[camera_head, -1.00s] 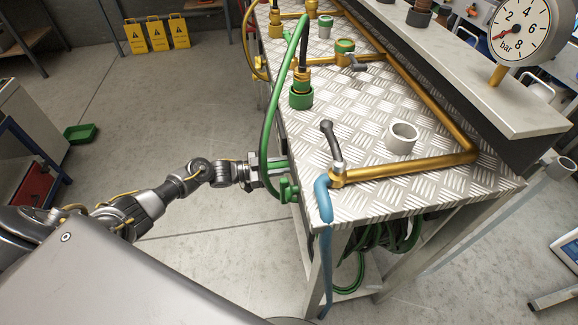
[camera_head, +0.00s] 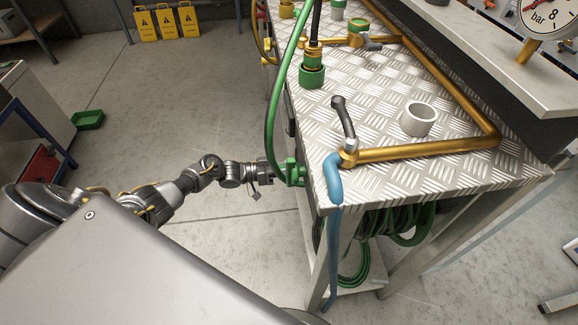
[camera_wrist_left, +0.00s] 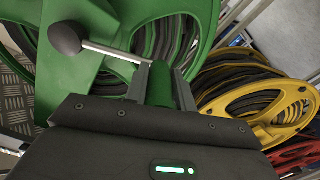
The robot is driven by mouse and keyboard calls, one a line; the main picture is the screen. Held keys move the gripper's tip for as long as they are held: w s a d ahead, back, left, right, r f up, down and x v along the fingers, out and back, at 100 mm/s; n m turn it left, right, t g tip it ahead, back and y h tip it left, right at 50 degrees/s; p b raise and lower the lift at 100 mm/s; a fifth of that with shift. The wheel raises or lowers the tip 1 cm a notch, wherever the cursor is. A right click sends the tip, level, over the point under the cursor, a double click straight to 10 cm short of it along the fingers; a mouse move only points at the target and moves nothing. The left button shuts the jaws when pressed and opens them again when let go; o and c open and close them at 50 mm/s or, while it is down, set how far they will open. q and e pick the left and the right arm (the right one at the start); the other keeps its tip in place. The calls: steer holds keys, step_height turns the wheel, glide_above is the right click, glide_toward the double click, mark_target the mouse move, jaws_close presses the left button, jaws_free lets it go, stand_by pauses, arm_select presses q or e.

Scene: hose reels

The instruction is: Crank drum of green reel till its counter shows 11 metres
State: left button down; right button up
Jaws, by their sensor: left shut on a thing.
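The green reel (camera_wrist_left: 82,70) fills the upper left of the left wrist view, with dark hose behind its spokes. Its green crank grip (camera_wrist_left: 162,84) stands between the fingers of my left gripper (camera_wrist_left: 158,88), which is shut on it. A metal rod with a dark round knob (camera_wrist_left: 65,38) lies across the reel near the gripper. In the head view my left gripper (camera_head: 268,172) is at the bench's left side, beside a green hose fitting (camera_head: 294,173); its fingertips are hard to make out. The counter is not visible. My right gripper is not in view.
A yellow reel (camera_wrist_left: 262,106) and a red reel (camera_wrist_left: 296,156) are right of the green one. The metal-topped bench (camera_head: 445,177) carries brass pipes, a white ring (camera_head: 418,118) and a blue hose (camera_head: 333,190). Open floor (camera_head: 190,110) lies left.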

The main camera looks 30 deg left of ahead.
arm_select(q)
steer(key=shift+s+f, duration=0.1)
steer(key=shift+f, duration=0.1)
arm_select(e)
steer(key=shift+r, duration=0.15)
arm_select(q)
steer(key=c, duration=1.2)
jaws_free()
steer(key=shift+o, duration=0.2)
steer(key=v, duration=1)
steer(key=shift+s+a, duration=0.25)
steer(key=shift+a, duration=0.05)
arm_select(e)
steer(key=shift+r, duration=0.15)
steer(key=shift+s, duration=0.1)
